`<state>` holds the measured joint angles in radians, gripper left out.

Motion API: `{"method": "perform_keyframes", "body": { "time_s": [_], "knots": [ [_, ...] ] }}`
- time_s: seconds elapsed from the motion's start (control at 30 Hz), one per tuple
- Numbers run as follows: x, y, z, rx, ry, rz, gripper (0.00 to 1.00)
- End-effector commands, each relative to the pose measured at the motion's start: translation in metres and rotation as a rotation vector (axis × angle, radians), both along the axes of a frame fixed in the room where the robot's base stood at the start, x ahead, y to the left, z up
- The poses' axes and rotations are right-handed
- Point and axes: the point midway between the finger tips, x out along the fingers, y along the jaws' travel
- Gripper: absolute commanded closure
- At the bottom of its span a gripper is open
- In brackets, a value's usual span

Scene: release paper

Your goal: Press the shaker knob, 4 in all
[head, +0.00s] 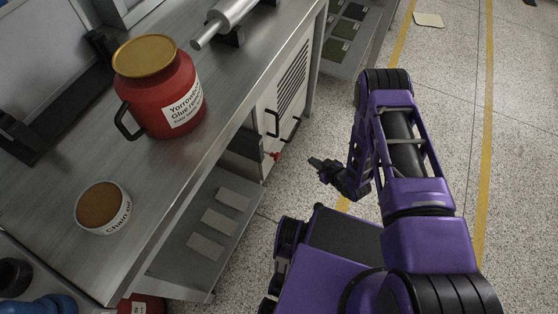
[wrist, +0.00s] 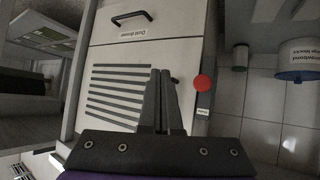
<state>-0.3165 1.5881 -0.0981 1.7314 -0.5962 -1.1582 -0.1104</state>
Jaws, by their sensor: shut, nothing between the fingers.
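A round red knob (head: 276,156) sticks out from the front of the cabinet under the bench. In the wrist view the red knob (wrist: 203,83) sits to the right of the fingertips, above a small white label too small to read; I take it for the shaker knob. My gripper (head: 314,161) is right of the knob in the head view, a short gap away and not touching it. In the wrist view my gripper (wrist: 160,72) has its two dark fingers together, with nothing between them.
The cabinet front (wrist: 135,55) has dark handles and vent slots. A steel bench (head: 165,170) above it carries a red glue jar (head: 165,90) and a tub with brown contents (head: 103,205). A low shelf (head: 200,230) is beside the cabinet. Open speckled floor (head: 310,130) lies around my arm.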

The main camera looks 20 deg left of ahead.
Motion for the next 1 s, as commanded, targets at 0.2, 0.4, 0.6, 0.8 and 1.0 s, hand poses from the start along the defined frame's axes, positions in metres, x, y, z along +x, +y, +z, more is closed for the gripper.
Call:
{"method": "perform_keyframes", "body": {
  "time_s": [0.2,0.4,0.6,0.8,1.0],
  "knots": [
    [-0.026,0.0,-0.014,0.03,0.053,-0.008,1.0],
    [-0.026,0.0,-0.014,0.031,0.054,-0.008,1.0],
    [-0.025,0.004,-0.014,0.031,0.052,-0.007,1.0],
    [-0.024,0.024,-0.014,0.031,0.051,-0.004,1.0],
    [-0.021,0.054,-0.014,0.031,0.05,-0.004,1.0]
  ]
}}
